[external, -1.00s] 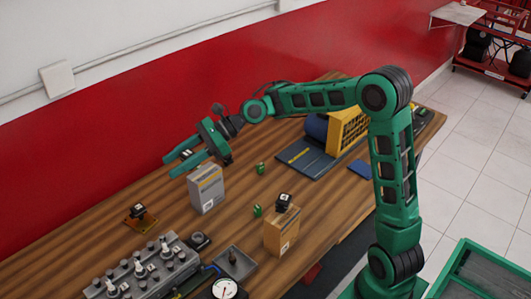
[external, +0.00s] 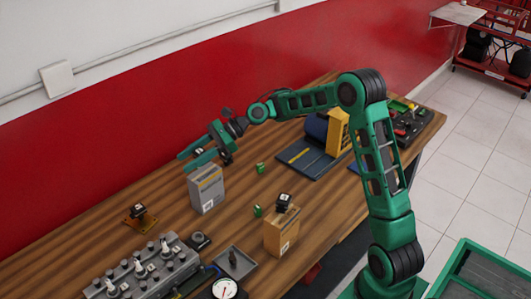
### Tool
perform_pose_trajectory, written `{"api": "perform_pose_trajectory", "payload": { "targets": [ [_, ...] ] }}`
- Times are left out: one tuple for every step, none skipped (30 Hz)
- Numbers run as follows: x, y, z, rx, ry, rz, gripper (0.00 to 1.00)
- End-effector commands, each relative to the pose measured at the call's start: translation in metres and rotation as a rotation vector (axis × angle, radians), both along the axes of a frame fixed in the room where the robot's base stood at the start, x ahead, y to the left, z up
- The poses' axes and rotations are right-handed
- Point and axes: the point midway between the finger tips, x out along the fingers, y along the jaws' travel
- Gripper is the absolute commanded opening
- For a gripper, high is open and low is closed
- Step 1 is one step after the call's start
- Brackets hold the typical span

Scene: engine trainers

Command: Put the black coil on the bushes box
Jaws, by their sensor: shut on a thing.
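My gripper (external: 186,161) is shut on a small black part with a white top, which looks like a black coil (external: 199,151); the fingers partly hide it. It is held in the air just above or behind a grey box (external: 205,189); I cannot tell whether it touches the box. An orange-brown box (external: 281,232) stands to the right and nearer, with another black coil (external: 284,199) on top. A third similar black part (external: 138,210) sits on an orange plate at the left. The box lettering is too small to read, so I cannot tell which is the bushes box.
A grey engine block (external: 143,270), a small tray (external: 236,263) and a round gauge (external: 226,289) are at the front. A dark blue mat (external: 305,163) and yellow crate (external: 338,131) are at the back.

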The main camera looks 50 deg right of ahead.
Motion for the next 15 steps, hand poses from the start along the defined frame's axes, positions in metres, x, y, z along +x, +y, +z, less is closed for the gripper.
{"api": "perform_pose_trajectory", "payload": {
  "targets": [
    [0.0,0.001,-0.008,0.001,0.002,0.001,0.15],
    [0.0,0.001,-0.012,0.001,0.003,0.001,0.15],
    [-0.001,0.001,-0.018,0.0,0.003,0.002,0.15],
    [-0.001,0.001,-0.021,0.0,0.003,0.002,0.15],
    [-0.001,0.001,-0.024,0.001,0.002,0.001,0.15],
    [0.0,0.001,-0.025,0.001,0.002,0.001,0.15],
    [0.0,0.001,-0.025,0.0,0.0,0.001,0.15],
    [0.0,0.001,-0.025,0.0,0.0,0.001,0.15],
    [0.0,0.001,-0.025,0.0,0.0,0.001,0.15],
    [0.0,0.001,-0.025,0.0,0.0,0.001,0.15],
    [0.0,0.001,-0.025,0.0,0.0,0.001,0.15],
    [0.0,0.001,-0.025,0.0,0.0,0.0,0.15],
    [0.0,0.001,-0.025,0.0,0.0,0.001,0.15],
    [0.0,0.001,-0.025,0.0,0.0,0.001,0.15],
    [0.0,0.0,-0.026,0.0,0.0,0.001,0.15]
  ]
}}
